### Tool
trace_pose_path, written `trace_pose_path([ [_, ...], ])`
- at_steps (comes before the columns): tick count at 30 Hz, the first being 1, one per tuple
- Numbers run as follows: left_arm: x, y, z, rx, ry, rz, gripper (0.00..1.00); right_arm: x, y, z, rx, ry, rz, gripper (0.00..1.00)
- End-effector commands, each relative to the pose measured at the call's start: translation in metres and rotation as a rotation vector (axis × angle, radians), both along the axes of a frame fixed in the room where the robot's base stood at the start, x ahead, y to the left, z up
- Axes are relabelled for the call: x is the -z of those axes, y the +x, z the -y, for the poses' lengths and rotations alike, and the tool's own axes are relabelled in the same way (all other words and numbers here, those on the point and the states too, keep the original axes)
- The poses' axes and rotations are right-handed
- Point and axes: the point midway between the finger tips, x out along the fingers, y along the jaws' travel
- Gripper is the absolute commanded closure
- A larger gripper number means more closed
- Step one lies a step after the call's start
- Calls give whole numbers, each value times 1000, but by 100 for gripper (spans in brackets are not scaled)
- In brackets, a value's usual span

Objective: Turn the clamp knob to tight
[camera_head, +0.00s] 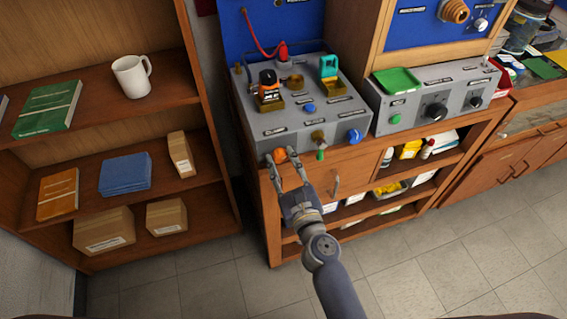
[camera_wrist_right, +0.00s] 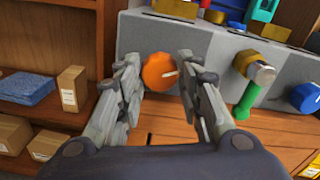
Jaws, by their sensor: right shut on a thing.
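A round orange knob (camera_head: 280,155) sits on the lower left of the front face of the grey testbench box (camera_head: 255,130). In the right wrist view the orange knob (camera_wrist_right: 158,72) shows a pale pointer line aimed to the right and slightly up. My right gripper (camera_head: 282,158) is shut on the orange knob, one finger on each side of it. In the right wrist view the gripper's fingers (camera_wrist_right: 160,76) flank it left and right. The labels are too small to read, so I cannot tell from them which knob is the clamp knob. My left gripper is not in view.
Right along the same face are a brass fitting with a green handle (camera_head: 319,154) and a blue knob (camera_head: 354,136). A second grey panel with black knobs (camera_head: 435,111) stands further right. A wooden shelf (camera_head: 215,200) with books, boxes and a mug (camera_head: 132,76) is at left.

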Motion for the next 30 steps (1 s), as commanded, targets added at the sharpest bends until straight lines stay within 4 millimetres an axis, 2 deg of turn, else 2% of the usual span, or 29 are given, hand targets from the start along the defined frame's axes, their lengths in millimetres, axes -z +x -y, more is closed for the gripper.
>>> trace_pose_path([
  [12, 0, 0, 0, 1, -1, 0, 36, 1, 0, 0, -1, 162, -55, 90],
  [27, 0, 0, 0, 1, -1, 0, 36, 1, 0, 0, -1, 178, -60, 90],
  [28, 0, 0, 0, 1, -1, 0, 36, 1, 0, 0, -1, 177, -60, 64],
  [30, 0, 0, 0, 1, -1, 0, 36, 1, 0, 0, -1, 177, -60, 48],
])
